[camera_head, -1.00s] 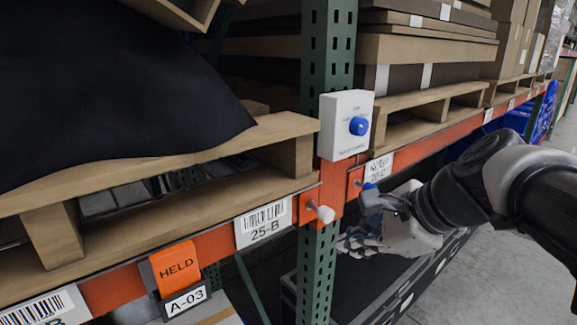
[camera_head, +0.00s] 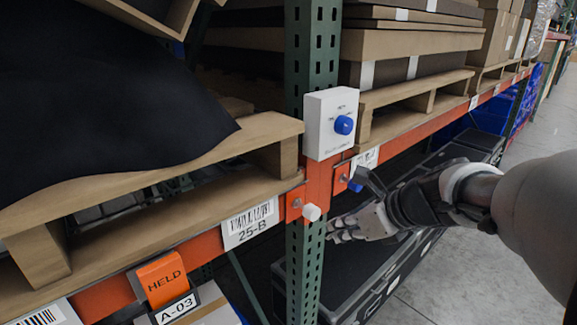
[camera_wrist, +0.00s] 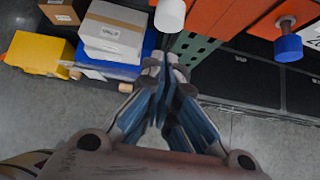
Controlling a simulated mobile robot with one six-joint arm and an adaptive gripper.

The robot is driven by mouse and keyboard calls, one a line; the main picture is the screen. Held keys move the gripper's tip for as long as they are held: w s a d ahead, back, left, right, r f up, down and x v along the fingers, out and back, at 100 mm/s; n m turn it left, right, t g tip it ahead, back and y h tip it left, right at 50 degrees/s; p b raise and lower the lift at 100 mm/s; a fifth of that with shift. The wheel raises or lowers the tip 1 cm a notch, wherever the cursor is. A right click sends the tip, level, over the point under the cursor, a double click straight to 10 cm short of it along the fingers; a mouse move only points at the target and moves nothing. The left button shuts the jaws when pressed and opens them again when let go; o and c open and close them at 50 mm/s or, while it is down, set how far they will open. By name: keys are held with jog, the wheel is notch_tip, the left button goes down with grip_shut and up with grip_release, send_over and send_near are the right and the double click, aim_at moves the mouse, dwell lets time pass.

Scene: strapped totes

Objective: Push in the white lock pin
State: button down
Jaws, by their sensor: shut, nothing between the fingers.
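The white lock pin (camera_head: 311,212) sticks out of the orange bracket on the left side of the green upright. In the wrist view the white pin (camera_wrist: 170,15) is at the top centre, just beyond the fingertips and apart from them. My gripper (camera_head: 332,232) is shut and empty, a little below and to the right of the white pin in the head view. In the wrist view my gripper (camera_wrist: 163,68) has its fingertips together. A blue pin (camera_head: 355,186) sits in the right bracket, and it also shows in the wrist view (camera_wrist: 288,47).
The orange beam (camera_head: 205,248) carries a 25-B label and a HELD tag (camera_head: 162,278). Dark cases (camera_head: 350,270) lie below on the right.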

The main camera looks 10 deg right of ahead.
aim_at(312, 212)
jog(key=shift+w+a+r, duration=0.1)
jog(key=shift+w+a, duration=0.4)
jog(key=shift+w, duration=0.15)
jog(key=shift+w+a+r, duration=0.1)
jog(key=shift+w+a, duration=0.35)
jog(key=shift+w, duration=0.2)
